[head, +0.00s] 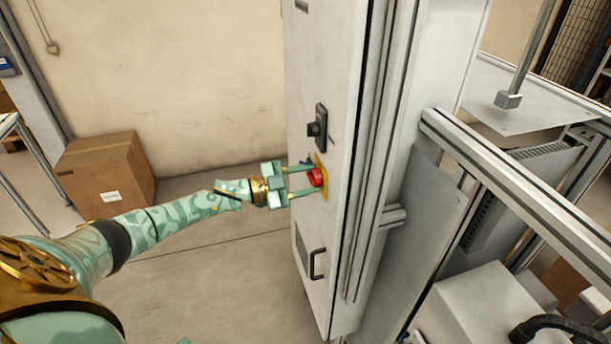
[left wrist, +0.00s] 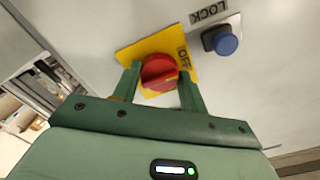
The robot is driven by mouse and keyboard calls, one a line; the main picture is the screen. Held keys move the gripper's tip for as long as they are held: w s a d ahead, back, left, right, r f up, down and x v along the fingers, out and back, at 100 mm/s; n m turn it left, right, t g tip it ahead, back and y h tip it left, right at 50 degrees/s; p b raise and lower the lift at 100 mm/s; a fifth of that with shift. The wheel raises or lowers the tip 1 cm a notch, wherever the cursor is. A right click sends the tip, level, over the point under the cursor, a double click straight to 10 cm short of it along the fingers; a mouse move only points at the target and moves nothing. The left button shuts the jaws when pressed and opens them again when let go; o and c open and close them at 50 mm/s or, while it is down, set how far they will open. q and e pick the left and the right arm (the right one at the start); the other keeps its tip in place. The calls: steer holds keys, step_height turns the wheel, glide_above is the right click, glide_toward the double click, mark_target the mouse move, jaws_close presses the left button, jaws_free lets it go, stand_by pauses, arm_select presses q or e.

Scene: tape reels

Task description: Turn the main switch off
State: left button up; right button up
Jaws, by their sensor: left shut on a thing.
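The main switch is a red rotary knob (head: 316,178) on a yellow plate, on the tall grey cabinet's front. In the left wrist view the red knob (left wrist: 158,72) sits on the yellow plate (left wrist: 128,54), with OFF printed beside it. My left gripper (head: 302,181) reaches in from the left, its two green fingers shut on the knob, one on each side. The fingers hide part of the knob's edges, and I cannot tell for sure which mark it points at. My right gripper is not in view.
A blue button (left wrist: 226,44) with a LOCK label is beside the plate. A black handle (head: 317,132) is above the knob, and a pull handle (head: 317,264) below. A cardboard box (head: 105,172) stands by the wall. Metal frames (head: 520,190) fill the right.

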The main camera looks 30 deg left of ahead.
arm_select(q)
steer(key=shift+f+n, duration=0.1)
steer(key=shift+n, duration=0.3)
steer(key=o, duration=1)
steer(key=b+v, duration=0.1)
steer(key=v, duration=1.5)
steer(key=shift+a, duration=0.2)
steer(key=shift+s, duration=0.1)
